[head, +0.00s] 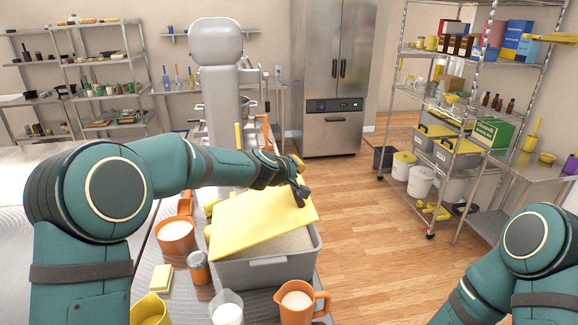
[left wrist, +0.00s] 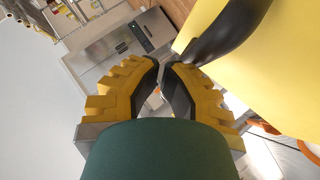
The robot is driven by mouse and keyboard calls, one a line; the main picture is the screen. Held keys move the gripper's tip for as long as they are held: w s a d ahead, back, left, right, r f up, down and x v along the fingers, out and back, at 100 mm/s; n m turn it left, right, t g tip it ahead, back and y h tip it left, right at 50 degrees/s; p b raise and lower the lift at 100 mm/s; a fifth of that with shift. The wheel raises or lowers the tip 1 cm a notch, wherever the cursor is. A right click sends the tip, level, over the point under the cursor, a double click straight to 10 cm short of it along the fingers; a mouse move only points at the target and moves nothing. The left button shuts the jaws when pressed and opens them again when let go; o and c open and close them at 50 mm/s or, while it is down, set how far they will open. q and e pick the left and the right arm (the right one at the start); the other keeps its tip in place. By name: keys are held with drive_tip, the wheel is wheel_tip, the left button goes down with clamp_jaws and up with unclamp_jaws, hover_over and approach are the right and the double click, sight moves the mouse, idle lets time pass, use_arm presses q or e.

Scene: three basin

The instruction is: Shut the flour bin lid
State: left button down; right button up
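The flour bin is a grey tub (head: 268,271) on the metal counter, with pale flour showing inside. Its yellow lid (head: 262,222) is tilted, partly open, with a gap above the tub's near and right rim. My left gripper (head: 301,180) is at the lid's raised far right corner. In the left wrist view, its yellow, black-padded fingers (left wrist: 163,78) are drawn close together with nothing clear between them. The lid (left wrist: 285,65) fills the right there, with a black curved piece (left wrist: 225,35) against it beside the fingertips. My right arm shows at lower right; its gripper is out of view.
Around the bin stand an orange jug of white powder (head: 295,302), a clear jug (head: 227,308), a shaker (head: 199,268), a yellow block (head: 161,279) and an orange container (head: 176,236). Open wooden floor (head: 370,240) lies to the right, before a wire shelf.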

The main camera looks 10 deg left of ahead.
sight(303, 183)
use_arm(q)
drive_tip(key=shift+w+d+f, duration=0.15)
drive_tip(key=shift+d+f, duration=0.3)
drive_tip(key=shift+f, duration=0.3)
drive_tip(key=shift+w+d+f, duration=0.1)
drive_tip(key=shift+d+f, duration=0.3)
drive_tip(key=shift+f, duration=0.3)
drive_tip(key=shift+w+d+f+p, duration=0.1)
drive_tip(key=shift+d+f+p, duration=0.2)
drive_tip(key=shift+d+f, duration=0.25)
drive_tip(key=shift+w+d+f+m+g+y, duration=0.15)
drive_tip(key=shift+d+f+y, duration=0.1)
drive_tip(key=shift+f, duration=0.35)
drive_tip(key=shift+d+f+m+g+y, duration=0.15)
drive_tip(key=shift+d+f, duration=0.1)
drive_tip(key=shift+f, duration=0.35)
drive_tip(key=f, duration=0.2)
drive_tip(key=shift+w+d+f, duration=0.15)
drive_tip(key=shift+d+f, duration=0.2)
drive_tip(key=shift+f, duration=0.05)
use_arm(e)
drive_tip(key=shift+w+d+r, duration=0.1)
drive_tip(key=shift+d+r, duration=0.15)
drive_tip(key=shift+d, duration=0.1)
